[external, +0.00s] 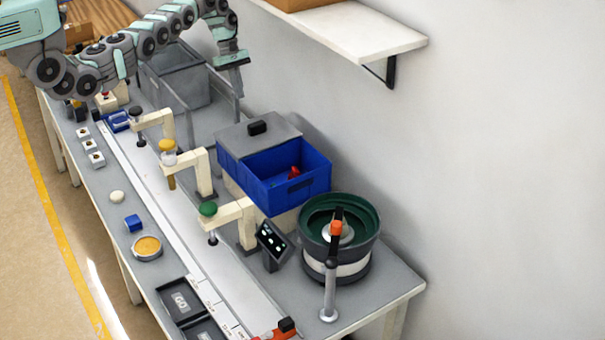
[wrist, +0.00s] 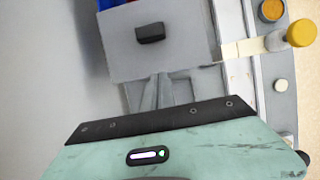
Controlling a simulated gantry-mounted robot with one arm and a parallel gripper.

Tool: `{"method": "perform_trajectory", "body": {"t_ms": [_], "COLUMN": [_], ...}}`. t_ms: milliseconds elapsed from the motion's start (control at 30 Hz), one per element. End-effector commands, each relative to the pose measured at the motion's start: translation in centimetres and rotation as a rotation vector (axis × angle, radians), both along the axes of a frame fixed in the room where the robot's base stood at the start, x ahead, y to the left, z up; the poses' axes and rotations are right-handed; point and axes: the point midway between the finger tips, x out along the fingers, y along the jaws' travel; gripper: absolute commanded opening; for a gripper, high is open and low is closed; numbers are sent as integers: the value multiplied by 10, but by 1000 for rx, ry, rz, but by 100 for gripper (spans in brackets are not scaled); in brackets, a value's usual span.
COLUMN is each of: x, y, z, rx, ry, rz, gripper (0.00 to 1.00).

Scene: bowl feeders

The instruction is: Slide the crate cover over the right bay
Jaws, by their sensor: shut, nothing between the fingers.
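The grey crate cover (external: 232,142) lies over the left bay of the blue crate and has a black handle (external: 257,127) on top. The crate's right bay (external: 313,158) is uncovered, with a red part (external: 294,172) inside. In the wrist view the cover (wrist: 120,60) and its handle (wrist: 150,33) are near the top, with a blue strip of the crate (wrist: 113,3) beyond. My gripper (external: 231,64) is shut and empty, up and left of the cover, apart from it. Its dark front edge (wrist: 160,120) crosses the lower wrist view.
An open grey bin (external: 185,80) stands left of the crate. A green bowl feeder (external: 340,225) stands to its right. Cream posts with coloured knobs (external: 208,209) line the front of the crate. A white shelf (external: 350,30) juts from the wall at upper right.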

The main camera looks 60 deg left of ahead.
Motion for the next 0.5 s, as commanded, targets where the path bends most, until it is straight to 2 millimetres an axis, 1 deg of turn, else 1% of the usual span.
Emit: {"method": "perform_trajectory", "body": {"t_ms": [33,133,400,500], "x": [0,0,3,6], "y": [-6,-12,-27,-37], "z": [-8,-28,-66,-60], "rx": [-3,-1,0,-1], "ry": [4,5,2,0], "rz": [-3,-4,-4,-4], "gripper": [0,0,0,0]}}
